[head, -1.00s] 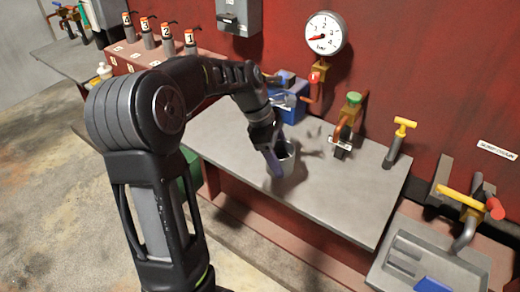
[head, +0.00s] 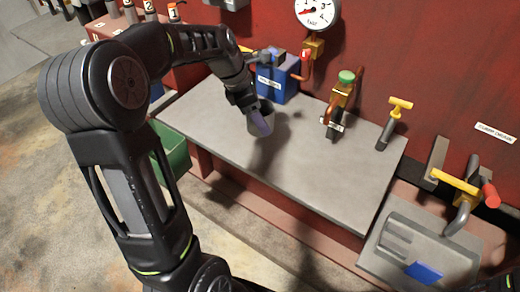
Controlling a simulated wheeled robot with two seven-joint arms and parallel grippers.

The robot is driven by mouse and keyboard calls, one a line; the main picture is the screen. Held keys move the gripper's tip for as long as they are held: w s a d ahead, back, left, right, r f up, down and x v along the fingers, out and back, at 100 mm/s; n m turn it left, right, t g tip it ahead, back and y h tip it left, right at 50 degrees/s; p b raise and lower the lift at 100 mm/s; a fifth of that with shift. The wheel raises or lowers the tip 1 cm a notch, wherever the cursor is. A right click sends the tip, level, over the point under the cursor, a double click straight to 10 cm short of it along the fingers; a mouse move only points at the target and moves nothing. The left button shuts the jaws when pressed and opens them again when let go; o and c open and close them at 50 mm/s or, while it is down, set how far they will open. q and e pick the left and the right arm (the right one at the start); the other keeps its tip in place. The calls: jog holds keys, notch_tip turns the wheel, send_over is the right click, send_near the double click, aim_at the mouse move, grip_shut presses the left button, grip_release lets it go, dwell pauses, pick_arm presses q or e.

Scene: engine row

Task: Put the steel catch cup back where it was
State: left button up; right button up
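The steel catch cup (head: 266,107) is a small grey cup over the back left part of the grey bench, mostly hidden by my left gripper (head: 260,122). My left gripper reaches down from the left with a pale finger along the cup's near side, and it appears shut on the cup. I cannot tell whether the cup's base touches the bench. My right gripper is not in view.
The bench top (head: 310,165) is mostly clear. A blue box (head: 278,82) stands close behind the cup. A green-capped valve (head: 346,77) and a yellow-handled tap (head: 400,103) stand along the back. A grey sink tray (head: 385,265) is at right, a green bin (head: 175,155) below left.

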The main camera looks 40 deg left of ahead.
pick_arm(q)
jog(key=shift+f, duration=3.15)
jog(key=shift+f, duration=1.85)
jog(key=shift+f, duration=0.15)
jog(key=o, duration=1.6)
